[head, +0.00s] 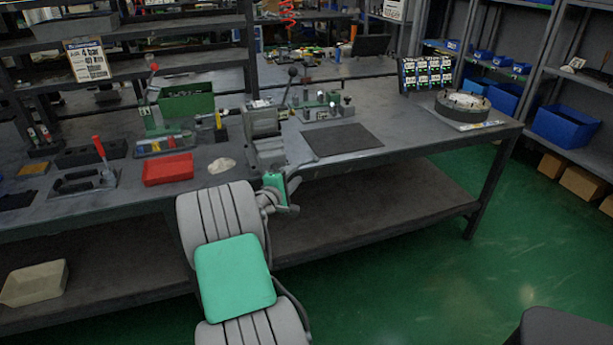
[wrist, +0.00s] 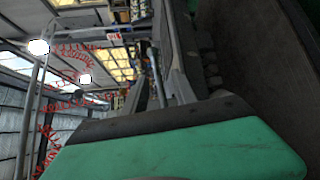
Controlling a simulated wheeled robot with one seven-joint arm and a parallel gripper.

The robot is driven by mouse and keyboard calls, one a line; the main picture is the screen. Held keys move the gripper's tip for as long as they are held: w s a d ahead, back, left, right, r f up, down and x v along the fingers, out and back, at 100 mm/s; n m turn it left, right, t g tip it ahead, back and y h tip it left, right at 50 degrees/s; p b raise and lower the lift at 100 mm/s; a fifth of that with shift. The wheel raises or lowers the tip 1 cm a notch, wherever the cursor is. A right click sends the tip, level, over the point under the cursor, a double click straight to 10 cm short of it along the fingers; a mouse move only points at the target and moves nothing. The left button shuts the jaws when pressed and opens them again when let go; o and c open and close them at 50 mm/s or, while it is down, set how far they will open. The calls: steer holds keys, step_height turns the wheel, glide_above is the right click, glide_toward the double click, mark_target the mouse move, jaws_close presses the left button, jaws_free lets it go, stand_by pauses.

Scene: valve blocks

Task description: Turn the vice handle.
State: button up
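The grey vice (head: 265,135) stands at the front edge of the workbench, near the middle of the head view. My arm comes up from the bottom, and its end with my gripper (head: 284,200) is just in front of and below the vice, at the bench edge. The vice handle is not clear in the head view; my arm's end covers that area. In the wrist view a thin grey bar (wrist: 157,75) runs upright near the middle, but I cannot tell if it is the handle. My fingertips are too small and hidden to show whether they are open or touching anything.
The workbench (head: 420,147) also carries a red tray (head: 168,169) left of the vice, a dark mat (head: 342,140) to its right and a round fixture (head: 463,105) at the far right. A lower shelf (head: 380,210) runs below.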

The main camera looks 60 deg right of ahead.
mark_target(306, 163)
steer(key=d, duration=0.8)
steer(key=shift+s+d, duration=0.1)
steer(key=shift+s, duration=0.05)
steer(key=shift+c, duration=0.3)
jaws_close()
stand_by(0.8)
